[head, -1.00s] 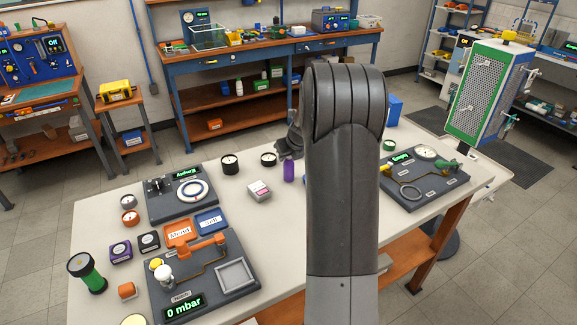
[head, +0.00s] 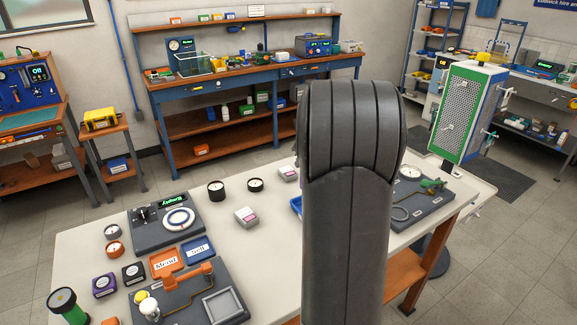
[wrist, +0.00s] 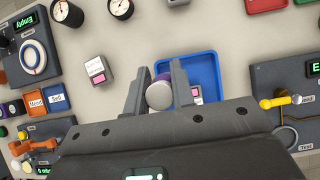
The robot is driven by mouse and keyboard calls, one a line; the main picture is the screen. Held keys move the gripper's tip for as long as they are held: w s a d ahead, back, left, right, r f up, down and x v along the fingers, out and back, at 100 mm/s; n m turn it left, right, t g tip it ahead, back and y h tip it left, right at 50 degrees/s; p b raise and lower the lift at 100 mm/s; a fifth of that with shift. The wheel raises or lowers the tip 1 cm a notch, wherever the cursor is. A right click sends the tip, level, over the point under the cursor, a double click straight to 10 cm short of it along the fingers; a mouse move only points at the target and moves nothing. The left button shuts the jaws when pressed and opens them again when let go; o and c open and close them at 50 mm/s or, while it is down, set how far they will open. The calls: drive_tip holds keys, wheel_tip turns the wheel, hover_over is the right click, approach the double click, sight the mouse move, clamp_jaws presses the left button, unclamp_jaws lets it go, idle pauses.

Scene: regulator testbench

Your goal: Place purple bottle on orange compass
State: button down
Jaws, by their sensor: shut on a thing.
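My gripper (wrist: 159,88) is shut on the purple bottle (wrist: 158,94), seen from above in the wrist view as a pale round top with a purple edge between the two grey fingers. In the head view my arm hides both gripper and bottle. A small round orange dial that looks like the orange compass (head: 114,249) lies on the left part of the table in the head view, far left of my arm. I cannot make it out in the wrist view.
A blue tray (wrist: 203,58) lies beneath and beside my gripper. A white-and-pink box (head: 246,217), black dials (head: 216,190), a dark panel (head: 165,222) and orange and blue trays (head: 167,262) stand leftward. Clear tabletop lies around the black dials.

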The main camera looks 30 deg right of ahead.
drive_tip(key=shift+s+d+r, duration=0.4)
drive_tip(key=shift+s+r, duration=0.05)
drive_tip(key=shift+s, duration=0.1)
drive_tip(key=w+a+r+n+g+y, duration=0.15)
drive_tip(key=w+a+n, duration=0.4)
drive_tip(key=a, duration=0.95)
drive_tip(key=w+a+n+g+y, duration=0.1)
drive_tip(key=w+a+n+y, duration=0.45)
drive_tip(key=a, duration=0.85)
drive_tip(key=a+r+n+g, duration=0.1)
drive_tip(key=a+n+g, duration=0.25)
drive_tip(key=a, duration=1.65)
drive_tip(key=w+a+f+t, duration=0.1)
drive_tip(key=w+a+f, duration=0.2)
drive_tip(key=a+f, duration=0.7)
drive_tip(key=shift+a+f+h, duration=0.3)
drive_tip(key=shift+a, duration=0.2)
drive_tip(key=shift+s+n, duration=0.1)
drive_tip(key=shift+n, duration=0.15)
